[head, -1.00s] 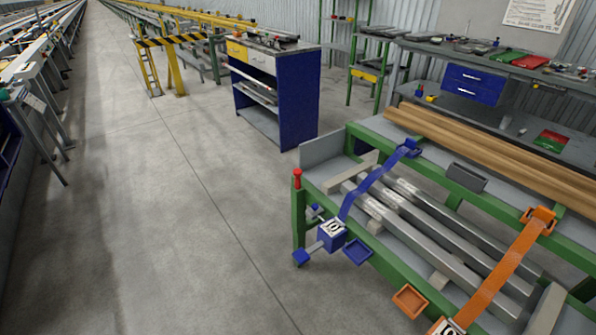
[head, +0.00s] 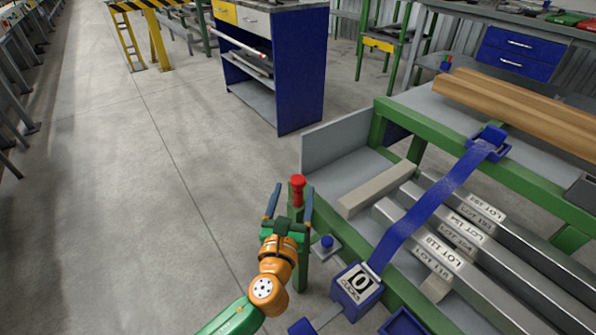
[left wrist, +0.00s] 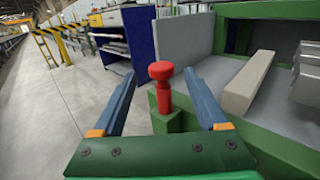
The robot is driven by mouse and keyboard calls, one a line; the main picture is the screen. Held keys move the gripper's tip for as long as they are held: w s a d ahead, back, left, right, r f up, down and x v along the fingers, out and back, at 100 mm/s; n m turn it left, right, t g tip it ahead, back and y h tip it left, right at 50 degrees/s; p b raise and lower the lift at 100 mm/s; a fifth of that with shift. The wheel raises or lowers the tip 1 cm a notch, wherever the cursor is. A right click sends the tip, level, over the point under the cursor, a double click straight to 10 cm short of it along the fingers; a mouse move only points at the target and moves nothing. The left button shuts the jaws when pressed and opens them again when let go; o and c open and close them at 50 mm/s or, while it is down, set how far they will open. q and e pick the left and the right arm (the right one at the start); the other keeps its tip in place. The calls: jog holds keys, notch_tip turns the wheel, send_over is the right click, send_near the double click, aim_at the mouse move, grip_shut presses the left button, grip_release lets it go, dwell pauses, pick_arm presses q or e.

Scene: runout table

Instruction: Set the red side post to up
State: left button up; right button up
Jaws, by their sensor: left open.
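The red side post (head: 298,190) stands upright on top of a green table leg (head: 297,226) at the near left corner of the runout table. It has a round red head on a narrower red stem, and it also shows in the left wrist view (left wrist: 161,88). My left gripper (head: 290,189) is open, with its two blue fingers reaching toward the post. In the left wrist view the post stands between the open fingers (left wrist: 165,82), apart from both. My right gripper is in neither view.
A blue strap (head: 430,215) crosses several metal bars (head: 470,285) on the table and ends at a blue ratchet box (head: 357,288). A blue knob (head: 327,241) sits right of the green leg. The floor (head: 130,200) at left is clear.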

aim_at(298, 179)
pick_arm(q)
jog(key=shift+w+d+r+b, duration=0.15)
jog(key=shift+w+b, duration=0.1)
jog(key=shift+w, duration=0.3)
jog(key=shift+w+d+r+b, duration=0.15)
jog(key=shift+w+b, duration=0.1)
jog(key=shift+w, duration=0.3)
jog(key=shift+w+d+f+b, duration=0.1)
jog(key=shift+w+b, duration=0.05)
jog(key=shift+w, duration=0.45)
jog(key=shift+w+d+f+b, duration=0.1)
jog(key=shift+w+b, duration=0.05)
jog(key=shift+w, duration=0.6)
jog(key=shift+s+r, duration=0.1)
grip_shut()
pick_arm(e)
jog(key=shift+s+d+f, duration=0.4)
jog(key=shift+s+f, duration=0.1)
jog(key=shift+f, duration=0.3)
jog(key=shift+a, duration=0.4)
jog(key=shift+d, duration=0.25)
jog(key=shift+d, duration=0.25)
